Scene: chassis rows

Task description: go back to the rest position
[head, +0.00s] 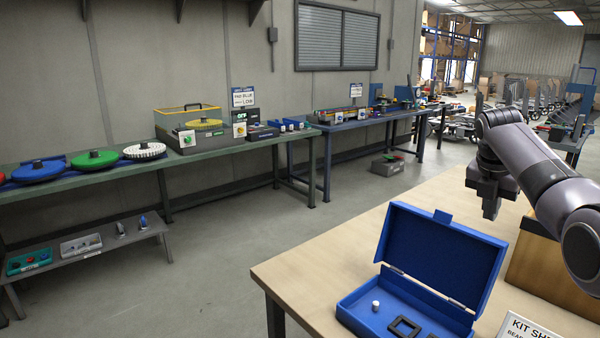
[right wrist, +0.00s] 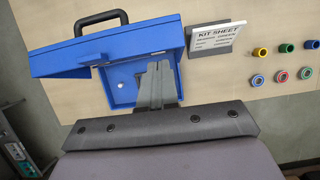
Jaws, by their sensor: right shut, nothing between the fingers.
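My right gripper (head: 491,208) hangs in the air over the wooden table at the right of the head view, above and behind the open lid of a blue case (head: 440,250). Its fingers are together and hold nothing. In the right wrist view the closed fingers (right wrist: 157,82) stand in front of the blue case (right wrist: 122,92), hiding part of its inside. The case holds a small white cylinder (head: 375,306) and a dark square frame (head: 404,327). My left gripper is not in the frames.
The wooden table (head: 335,262) has bare surface left of the case. A kit sheet sign (head: 522,328) stands right of it. A brown box (head: 552,265) is behind. Several coloured rings (right wrist: 283,47) lie beyond the sign. A green bench (head: 100,180) runs along the wall.

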